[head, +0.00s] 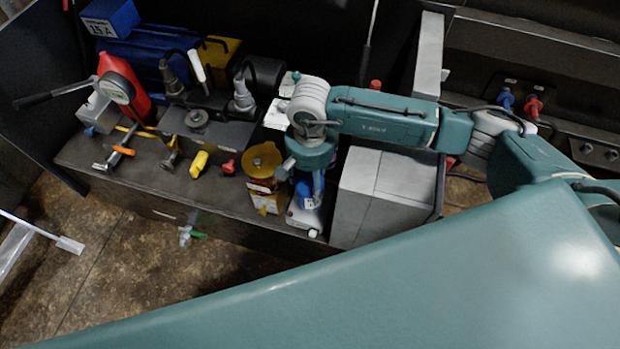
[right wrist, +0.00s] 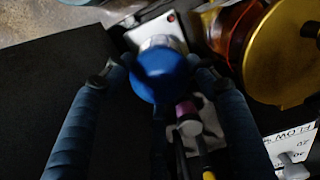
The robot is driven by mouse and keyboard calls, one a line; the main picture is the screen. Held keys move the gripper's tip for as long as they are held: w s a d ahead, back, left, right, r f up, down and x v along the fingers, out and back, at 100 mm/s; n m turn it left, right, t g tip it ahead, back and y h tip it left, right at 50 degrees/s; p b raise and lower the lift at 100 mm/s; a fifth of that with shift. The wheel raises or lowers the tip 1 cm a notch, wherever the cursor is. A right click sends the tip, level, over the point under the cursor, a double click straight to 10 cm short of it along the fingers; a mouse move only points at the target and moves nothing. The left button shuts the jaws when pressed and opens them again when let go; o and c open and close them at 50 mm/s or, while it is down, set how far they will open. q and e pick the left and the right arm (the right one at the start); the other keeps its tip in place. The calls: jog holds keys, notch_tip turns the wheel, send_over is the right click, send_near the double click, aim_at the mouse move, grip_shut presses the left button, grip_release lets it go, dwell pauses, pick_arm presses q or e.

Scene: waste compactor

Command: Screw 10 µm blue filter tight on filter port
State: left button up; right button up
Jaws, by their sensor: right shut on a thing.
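My right gripper (head: 312,188) is at the right part of the dark bench, pointing down. The blue filter (right wrist: 160,74) is a round blue piece between its two fingers in the right wrist view. The fingers (right wrist: 155,80) are closed on its sides. In the head view a little of the blue filter (head: 304,196) shows beneath the gripper. A pale metal base (head: 304,222) lies under it, and it also shows in the right wrist view (right wrist: 152,30). The port's thread is hidden, so I cannot tell how the filter is seated. My left gripper is not in view.
An amber filter housing with a gold lid (head: 262,160) stands close left of the gripper. A grey box (head: 372,205) stands close on its right. Yellow (head: 198,164) and red (head: 229,167) valve handles are farther left. Brown floor lies before the bench.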

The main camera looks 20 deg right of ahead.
jog(key=m, duration=0.5)
dwell(0.4)
jog(key=m, duration=0.5)
jog(key=o, duration=1.3)
jog(key=shift+c, duration=0.2)
jog(key=shift+c, duration=0.4)
